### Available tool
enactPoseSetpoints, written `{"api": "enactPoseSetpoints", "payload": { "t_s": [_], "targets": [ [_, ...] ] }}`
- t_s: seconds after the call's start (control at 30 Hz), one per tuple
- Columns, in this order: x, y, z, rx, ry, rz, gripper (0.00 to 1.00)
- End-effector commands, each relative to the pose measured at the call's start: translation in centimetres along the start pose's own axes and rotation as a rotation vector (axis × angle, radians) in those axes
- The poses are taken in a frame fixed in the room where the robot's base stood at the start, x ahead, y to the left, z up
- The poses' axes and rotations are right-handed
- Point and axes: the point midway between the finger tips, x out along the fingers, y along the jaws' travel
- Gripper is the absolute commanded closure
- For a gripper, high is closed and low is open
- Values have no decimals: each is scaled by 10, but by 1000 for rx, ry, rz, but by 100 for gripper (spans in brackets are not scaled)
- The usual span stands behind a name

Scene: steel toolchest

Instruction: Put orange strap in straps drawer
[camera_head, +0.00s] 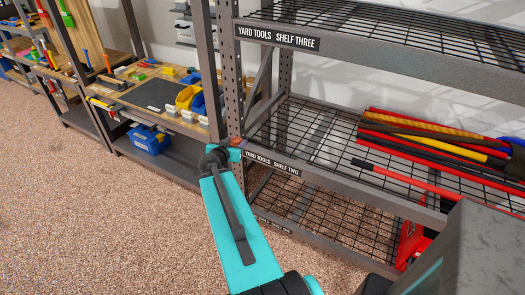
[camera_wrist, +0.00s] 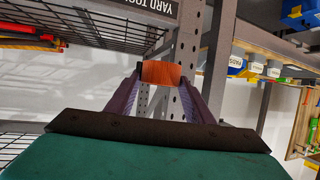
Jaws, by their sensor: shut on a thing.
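My gripper (camera_wrist: 161,96) is shut on the orange strap (camera_wrist: 161,74), which shows as a small orange roll between the two fingertips in the wrist view. In the head view my teal arm reaches forward to the shelf upright, and a small bit of orange strap (camera_head: 237,141) shows at its far end. The gripper's fingers are mostly hidden there. No straps drawer can be made out in either view.
A steel rack has wire shelves labelled shelf three (camera_head: 277,37) and shelf two (camera_head: 271,163), with long-handled tools (camera_head: 430,140) on it. A workbench (camera_head: 150,92) with yellow and blue bins (camera_head: 187,97) stands behind left. Carpet (camera_head: 90,220) is clear at left.

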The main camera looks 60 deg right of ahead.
Motion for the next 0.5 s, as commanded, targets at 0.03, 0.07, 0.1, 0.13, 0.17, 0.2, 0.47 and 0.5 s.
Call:
{"api": "enactPoseSetpoints", "payload": {
  "t_s": [0.03, 0.07, 0.1, 0.13, 0.17, 0.2, 0.47, 0.5],
  "targets": [
    [-9, -22, -4, -13, 2, -39, 80],
    [-15, -34, -6, -22, 3, -62, 80],
    [-22, -49, -8, -34, 2, -91, 80],
    [-28, -60, -10, -44, 3, -113, 80],
    [-33, -72, -12, -51, 3, -135, 80],
    [-42, -87, -14, -64, 3, -165, 80],
    [-103, -179, -28, -144, 3, -359, 80],
    [-114, -192, -30, -156, 3, -390, 80]
  ]
}}
